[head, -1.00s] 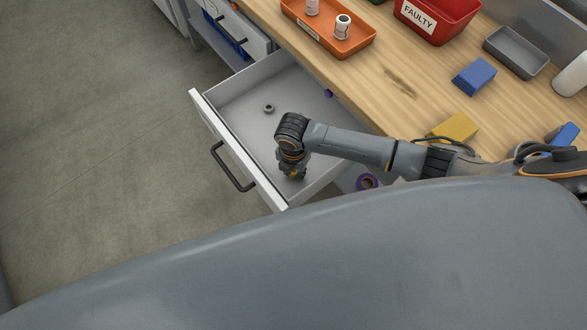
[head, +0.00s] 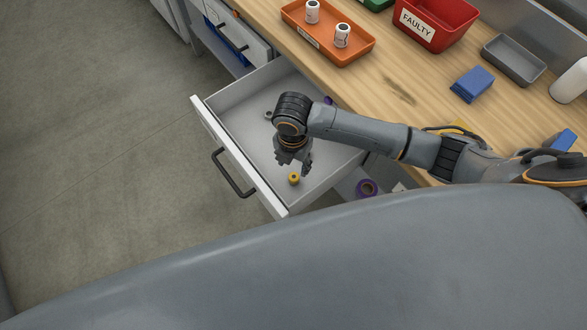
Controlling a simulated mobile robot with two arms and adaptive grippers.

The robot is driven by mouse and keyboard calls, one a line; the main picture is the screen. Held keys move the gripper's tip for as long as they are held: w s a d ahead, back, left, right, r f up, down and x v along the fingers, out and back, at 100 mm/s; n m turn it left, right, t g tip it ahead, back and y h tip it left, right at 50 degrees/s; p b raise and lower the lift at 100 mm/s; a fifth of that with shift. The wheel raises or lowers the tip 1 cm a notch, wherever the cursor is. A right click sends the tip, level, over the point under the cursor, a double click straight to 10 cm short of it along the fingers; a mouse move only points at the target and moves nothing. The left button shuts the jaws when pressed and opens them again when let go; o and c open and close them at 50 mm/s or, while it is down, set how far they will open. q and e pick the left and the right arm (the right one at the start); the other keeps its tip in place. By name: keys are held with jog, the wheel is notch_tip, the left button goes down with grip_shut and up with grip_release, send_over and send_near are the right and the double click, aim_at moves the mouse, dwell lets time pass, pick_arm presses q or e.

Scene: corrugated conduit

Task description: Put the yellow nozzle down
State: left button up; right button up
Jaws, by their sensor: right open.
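The yellow nozzle (head: 294,179) is a small yellow ring-like piece with a dark centre. It rests on the floor of the open drawer (head: 243,100), near the drawer's front right corner. My right gripper (head: 300,170) is above and just behind it in the picture, pointing down with its fingers open and apart from the nozzle. The wrist hides part of the drawer floor. My left gripper is not in view.
A small grey ring (head: 268,114) lies farther back in the drawer, partly behind my wrist. An orange tray (head: 365,47) with white cylinders, a red FAULTY bin (head: 452,30), a grey tray (head: 516,60) and a blue block (head: 472,84) stand on the wooden bench (head: 400,90).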

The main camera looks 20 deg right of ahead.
notch_tip(320, 180, up, 3)
jog(key=shift+f, duration=0.1)
dwell(0.6)
